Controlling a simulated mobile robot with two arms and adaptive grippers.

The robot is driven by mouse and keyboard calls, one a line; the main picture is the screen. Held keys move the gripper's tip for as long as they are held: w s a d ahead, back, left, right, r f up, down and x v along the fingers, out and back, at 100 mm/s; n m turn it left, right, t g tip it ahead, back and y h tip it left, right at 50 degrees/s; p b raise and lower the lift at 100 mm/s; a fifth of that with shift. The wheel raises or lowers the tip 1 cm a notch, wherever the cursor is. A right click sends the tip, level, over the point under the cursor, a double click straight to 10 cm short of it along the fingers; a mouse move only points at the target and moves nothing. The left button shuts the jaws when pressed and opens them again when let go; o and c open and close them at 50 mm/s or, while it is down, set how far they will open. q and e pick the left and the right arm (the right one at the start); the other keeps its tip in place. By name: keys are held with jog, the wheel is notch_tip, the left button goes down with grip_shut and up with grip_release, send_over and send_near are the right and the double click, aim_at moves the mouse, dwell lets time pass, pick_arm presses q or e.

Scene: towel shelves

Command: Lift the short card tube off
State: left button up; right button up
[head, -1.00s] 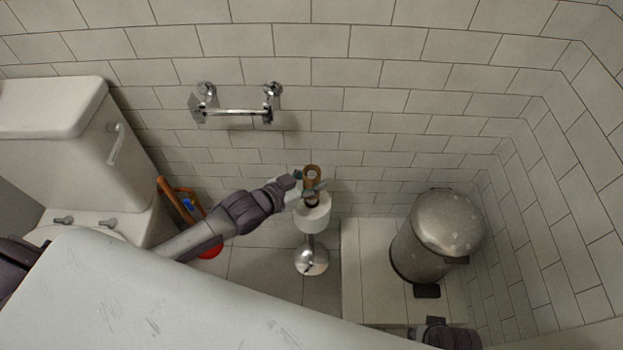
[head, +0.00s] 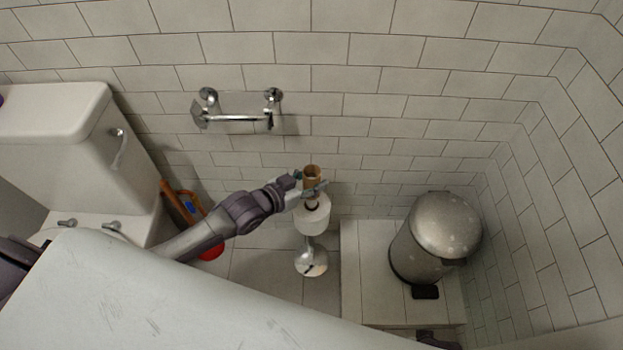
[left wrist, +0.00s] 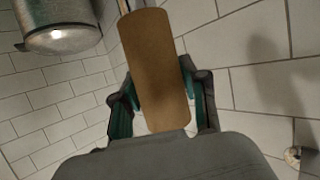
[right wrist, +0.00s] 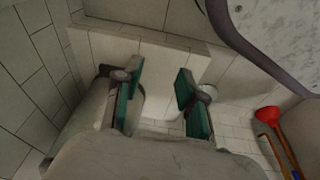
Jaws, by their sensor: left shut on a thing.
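The short card tube (head: 312,174) is brown and upright, above a white paper roll (head: 313,222) on a chrome floor stand (head: 311,264). My left gripper (head: 311,187) is shut on the tube from the left. In the left wrist view the tube (left wrist: 156,65) lies between the green-padded fingers. A thin rod shows at the tube's far end there; I cannot tell whether it is still inside. My right gripper (right wrist: 158,90) is open and empty in the right wrist view.
A metal pedal bin (head: 436,238) stands on a tiled ledge (head: 372,290) at right. A chrome wall holder (head: 238,117) is above left. The toilet (head: 70,140) and a red plunger (head: 211,250) are at left. A white surface (head: 180,300) fills the front.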

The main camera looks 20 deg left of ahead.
aim_at(318, 168)
pick_arm(q)
jog(key=shift+r+p, duration=0.8)
jog(key=shift+r, duration=0.05)
jog(key=shift+r+p, duration=0.65)
jog(key=shift+p, duration=0.05)
jog(key=shift+r+p, duration=2.9)
jog(key=shift+p, duration=0.05)
pick_arm(e)
jog(key=s+d+f, duration=0.1)
jog(key=s+f, duration=0.1)
jog(key=s, duration=0.3)
jog(key=s+d+f+g, duration=0.1)
jog(key=s+f, duration=0.2)
jog(key=s, duration=0.3)
jog(key=s+d+f, duration=0.1)
jog(key=s+f, duration=0.2)
jog(key=s, duration=0.3)
